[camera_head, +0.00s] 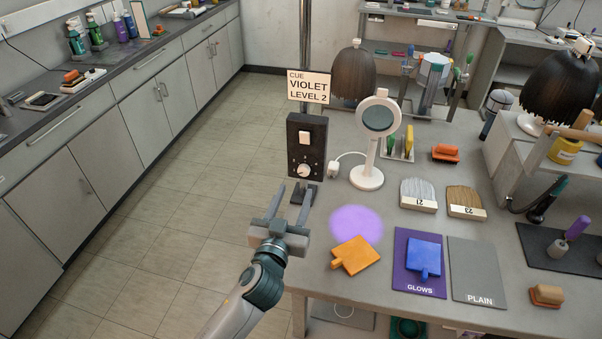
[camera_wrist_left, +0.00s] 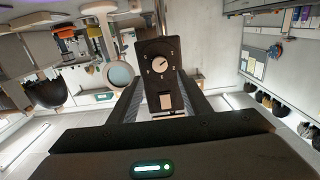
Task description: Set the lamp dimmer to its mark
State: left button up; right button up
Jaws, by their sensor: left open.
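In the left wrist view the panel is upside down, with the knob (camera_wrist_left: 160,64) above the switch (camera_wrist_left: 166,101). Small marks ring the knob; its pointer seems to lean to the upper right there. A sign (camera_head: 309,87) above the panel reads "CUE VIOLET LEVEL 2". My left gripper (camera_head: 289,189) is open and empty, just in front of and below the knob, apart from it. My right gripper is out of view.
A round mirror lamp (camera_head: 372,140) stands right of the panel. A violet light spot (camera_head: 356,222) lies on the table (camera_head: 320,265).

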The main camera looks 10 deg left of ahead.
aim_at(303, 171)
pick_arm(q)
jog(key=w+p, duration=0.1)
jog(key=w, duration=0.4)
jog(key=shift+w+r, duration=0.1)
jog(key=shift+w, duration=1.2)
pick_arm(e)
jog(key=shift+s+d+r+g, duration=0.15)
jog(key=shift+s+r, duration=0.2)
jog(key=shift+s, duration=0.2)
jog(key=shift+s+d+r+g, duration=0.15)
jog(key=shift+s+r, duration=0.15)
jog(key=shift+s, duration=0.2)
pick_arm(q)
jog(key=shift+c, duration=0.4)
jog(key=c, duration=1)
